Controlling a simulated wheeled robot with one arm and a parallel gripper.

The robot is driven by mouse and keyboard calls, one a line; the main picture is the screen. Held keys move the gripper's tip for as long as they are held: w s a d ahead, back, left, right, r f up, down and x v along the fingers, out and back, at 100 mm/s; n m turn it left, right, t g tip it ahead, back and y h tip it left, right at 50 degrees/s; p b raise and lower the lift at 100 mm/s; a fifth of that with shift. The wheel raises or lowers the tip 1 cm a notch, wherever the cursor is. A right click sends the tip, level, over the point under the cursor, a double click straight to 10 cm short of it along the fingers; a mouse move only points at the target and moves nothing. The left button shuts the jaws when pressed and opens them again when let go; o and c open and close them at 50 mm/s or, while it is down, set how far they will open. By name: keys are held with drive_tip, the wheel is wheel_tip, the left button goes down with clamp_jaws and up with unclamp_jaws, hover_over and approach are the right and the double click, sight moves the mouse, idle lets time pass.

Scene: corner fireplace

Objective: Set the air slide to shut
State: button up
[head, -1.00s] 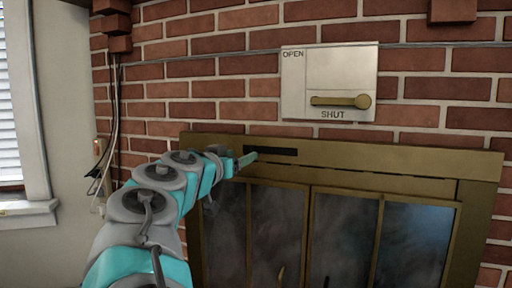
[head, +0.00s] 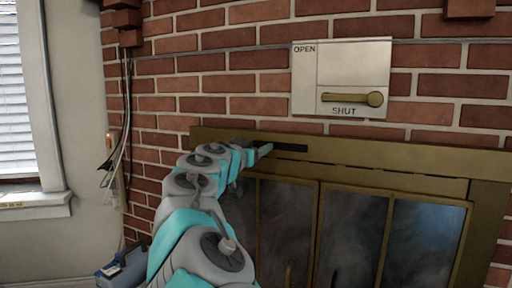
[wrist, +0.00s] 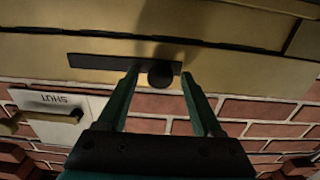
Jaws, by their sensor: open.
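A dark slot (head: 290,148) lies in the upper brass bar of the fireplace frame; it looks like the air slide's track. The wrist view, turned upside down, shows the slot (wrist: 100,63) with a round dark knob (wrist: 160,75) near its right end there, which is the left end in the head view. My gripper (head: 264,150) is at the slot's left end and hides the knob in the head view. In the wrist view, my gripper (wrist: 160,74) is open with a finger on either side of the knob. I cannot tell whether a finger touches it.
A pale plate (head: 341,65) marked OPEN and SHUT is on the brick wall above, with a horizontal brass lever (head: 350,98) by SHUT. Glass doors (head: 345,235) are below the slot. Cords (head: 122,130) hang at left; a blue box (head: 120,268) sits on the floor.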

drive_tip(key=shift+c, duration=0.2)
clamp_jaws()
idle(1.1)
